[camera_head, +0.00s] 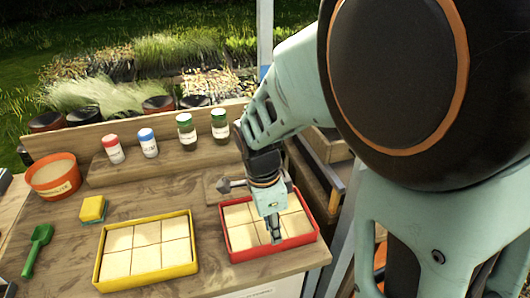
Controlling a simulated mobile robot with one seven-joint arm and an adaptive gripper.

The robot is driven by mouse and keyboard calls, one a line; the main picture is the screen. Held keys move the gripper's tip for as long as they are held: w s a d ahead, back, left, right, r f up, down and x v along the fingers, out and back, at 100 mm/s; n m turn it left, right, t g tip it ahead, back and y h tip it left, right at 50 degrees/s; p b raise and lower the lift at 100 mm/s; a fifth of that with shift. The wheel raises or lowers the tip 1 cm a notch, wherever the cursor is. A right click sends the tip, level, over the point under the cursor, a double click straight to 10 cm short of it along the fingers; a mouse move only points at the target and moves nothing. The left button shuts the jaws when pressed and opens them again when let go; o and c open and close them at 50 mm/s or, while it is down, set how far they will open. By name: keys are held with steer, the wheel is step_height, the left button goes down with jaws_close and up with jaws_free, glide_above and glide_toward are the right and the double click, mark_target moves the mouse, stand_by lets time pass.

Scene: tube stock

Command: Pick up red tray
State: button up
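The red tray (293,246) lies on the wooden bench at the right, its inside split into several pale square cells. My gripper (276,239) reaches down over the tray's middle and front part, hiding some of its cells and part of its back rim. The fingertips point downward near the front wall. I cannot tell whether they touch the tray or whether the fingers are apart.
A yellow tray (150,280) lies left of the red one. A green scoop (37,248), a sponge (93,209) and an orange pot (58,185) are farther left. Several small bottles (186,132) stand on the raised shelf behind. The bench's right edge is close beside the red tray.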

steer(key=f, duration=0.2)
steer(key=d+f, duration=0.1)
steer(key=f, duration=0.1)
steer(key=shift+f, duration=0.25)
jaws_close()
steer(key=shift+w+a+r, duration=0.1)
